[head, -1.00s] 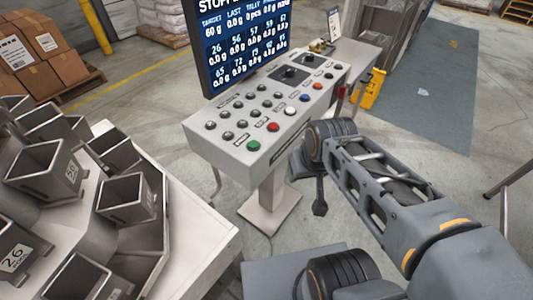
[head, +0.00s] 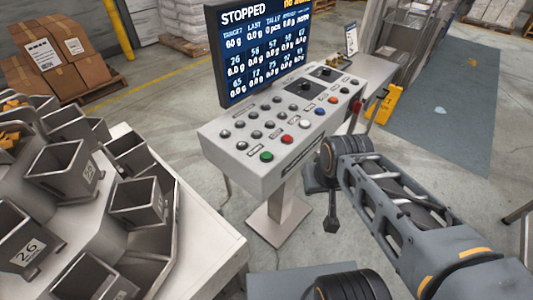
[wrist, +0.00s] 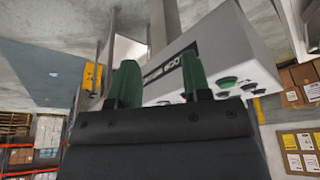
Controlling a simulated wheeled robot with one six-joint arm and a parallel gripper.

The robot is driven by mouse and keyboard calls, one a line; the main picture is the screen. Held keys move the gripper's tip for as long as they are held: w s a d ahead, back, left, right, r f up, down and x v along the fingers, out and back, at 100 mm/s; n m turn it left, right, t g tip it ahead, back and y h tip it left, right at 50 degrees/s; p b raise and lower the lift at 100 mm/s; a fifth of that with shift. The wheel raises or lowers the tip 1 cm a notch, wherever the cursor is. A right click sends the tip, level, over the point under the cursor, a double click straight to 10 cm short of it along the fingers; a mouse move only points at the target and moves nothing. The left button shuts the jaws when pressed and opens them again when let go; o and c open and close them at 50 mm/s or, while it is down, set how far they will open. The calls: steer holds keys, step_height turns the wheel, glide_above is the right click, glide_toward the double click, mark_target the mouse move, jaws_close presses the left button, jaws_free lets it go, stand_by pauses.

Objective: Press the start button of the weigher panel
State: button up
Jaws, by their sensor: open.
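The weigher panel (head: 229,170) is a light grey console on a pedestal, with rows of dark knobs and a line of coloured buttons. The green button (head: 266,156), likely start, is at its near front corner; its label is too small to read. My gripper (wrist: 160,78) shows in the wrist view as two green-tipped fingers, apart and with nothing between them. They are in front of the panel's lettered front face (wrist: 212,55). The green button also shows there (wrist: 228,82), right of the right fingertip, with no visible contact. In the head view I cannot make out the fingertips.
A screen (head: 262,45) reading STOPPED stands behind the panel. Other buttons are red (head: 287,139), white (head: 305,124) and blue (head: 319,112). Weigher hoppers (head: 65,170) crowd the left. A yellow floor stand (head: 385,103) is at the right.

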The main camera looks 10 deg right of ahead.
jaws_close()
stand_by(1.3)
